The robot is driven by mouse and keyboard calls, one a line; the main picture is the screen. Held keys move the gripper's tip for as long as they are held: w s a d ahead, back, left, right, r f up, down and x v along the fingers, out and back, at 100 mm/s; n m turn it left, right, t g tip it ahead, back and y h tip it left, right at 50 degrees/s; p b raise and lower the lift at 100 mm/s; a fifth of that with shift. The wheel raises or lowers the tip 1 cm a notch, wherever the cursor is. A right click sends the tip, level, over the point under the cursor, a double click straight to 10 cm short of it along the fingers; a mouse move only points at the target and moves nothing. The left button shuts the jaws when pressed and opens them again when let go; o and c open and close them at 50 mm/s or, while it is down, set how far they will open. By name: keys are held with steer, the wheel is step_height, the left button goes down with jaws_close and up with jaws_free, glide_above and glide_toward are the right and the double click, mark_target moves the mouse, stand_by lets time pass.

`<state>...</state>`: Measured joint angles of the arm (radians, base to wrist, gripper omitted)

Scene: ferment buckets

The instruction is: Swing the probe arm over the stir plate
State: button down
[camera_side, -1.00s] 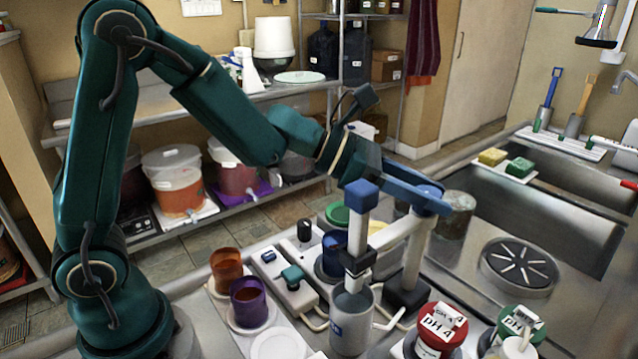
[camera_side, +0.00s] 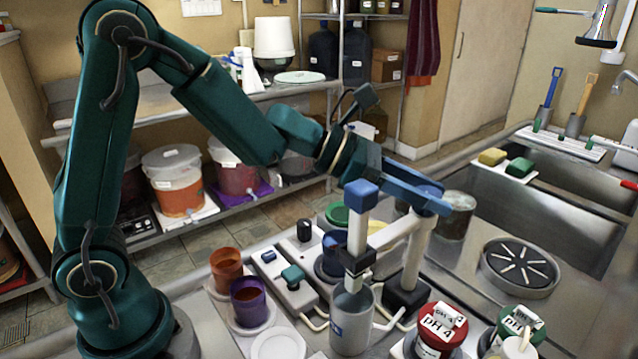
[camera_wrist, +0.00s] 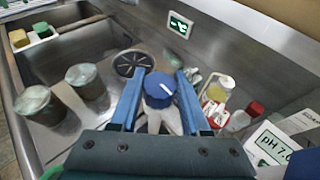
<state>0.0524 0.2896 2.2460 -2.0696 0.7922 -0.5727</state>
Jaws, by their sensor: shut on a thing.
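The probe arm stands on a white post (camera_side: 413,262) with a black base (camera_side: 403,298). A round blue knob tops the post; the knob (camera_wrist: 160,88) with its white line shows in the wrist view. My gripper (camera_wrist: 158,98) is shut on this knob, one blue finger on each side.
A dark blue cup (camera_side: 333,255) stands by the white units. Orange (camera_side: 226,266) and purple (camera_side: 249,299) cups stand front left. Red-lidded (camera_side: 441,325) and green-lidded (camera_side: 520,320) jars are front right. A round drain plate (camera_side: 519,266) and a sink lie to the right.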

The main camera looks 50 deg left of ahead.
steer(key=shift+h, duration=0.3)
steer(key=m+g+h, duration=0.2)
steer(key=m+g, duration=0.2)
steer(key=shift+a, duration=0.1)
steer(key=shift+m+g+h, duration=0.6)
steer(key=shift+m+g, duration=1.4)
steer(key=shift+g, duration=0.5)
steer(key=shift+d+r+m+g, duration=0.1)
steer(key=shift+d+m+g, duration=0.1)
steer(key=shift+m+g, duration=0.45)
steer(key=shift+c, duration=1.8)
jaws_free()
steer(key=shift+t, duration=0.25)
steer(key=shift+a, duration=0.1)
